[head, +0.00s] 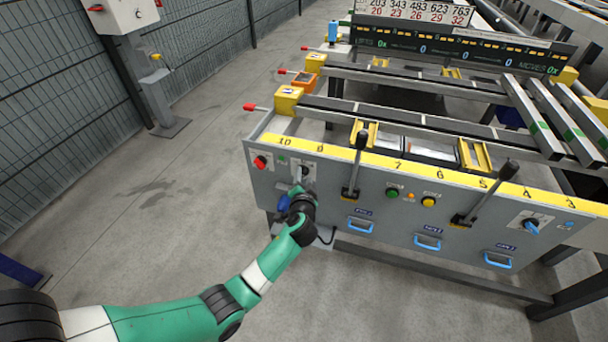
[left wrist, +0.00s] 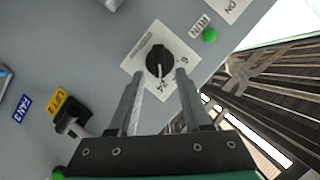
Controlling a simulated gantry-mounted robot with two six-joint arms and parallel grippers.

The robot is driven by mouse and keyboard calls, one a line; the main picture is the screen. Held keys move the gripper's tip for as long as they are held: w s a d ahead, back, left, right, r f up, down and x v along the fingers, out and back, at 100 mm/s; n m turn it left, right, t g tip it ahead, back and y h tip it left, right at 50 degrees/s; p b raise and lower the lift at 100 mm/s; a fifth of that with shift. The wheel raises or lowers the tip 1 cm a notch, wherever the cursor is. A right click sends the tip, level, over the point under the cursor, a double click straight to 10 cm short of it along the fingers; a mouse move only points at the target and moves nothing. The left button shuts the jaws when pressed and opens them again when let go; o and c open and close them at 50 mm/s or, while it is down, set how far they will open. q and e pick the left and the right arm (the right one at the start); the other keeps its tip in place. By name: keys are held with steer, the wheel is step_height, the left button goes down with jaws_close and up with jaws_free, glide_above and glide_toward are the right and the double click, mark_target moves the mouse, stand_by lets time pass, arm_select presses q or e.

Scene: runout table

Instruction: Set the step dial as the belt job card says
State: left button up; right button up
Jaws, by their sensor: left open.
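The step dial appears to be the black knob (left wrist: 159,61) on a square white plate with printed numbers, in the left wrist view. Its pale pointer line faces down, towards a number that looks like 24. In the head view this dial (head: 304,171) is at the left of the grey panel, partly hidden by my gripper. My left gripper (left wrist: 160,78) is open, its two fingertips either side of the knob's lower part; I cannot tell whether they touch. It also shows in the head view (head: 301,188). My right gripper is out of view. I cannot identify the job card for certain.
The panel has a red button (head: 260,162), a green button (head: 392,193), black levers (head: 355,165) and blue drawer handles (head: 360,225). A second dial with a blue knob (head: 531,226) is at the right. A number board (head: 414,11) stands at the back.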

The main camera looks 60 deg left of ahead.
arm_select(q)
steer(key=p+v, duration=0.9)
steer(key=v, duration=0.1)
steer(key=shift+s+d, duration=0.1)
steer(key=shift+d, duration=0.05)
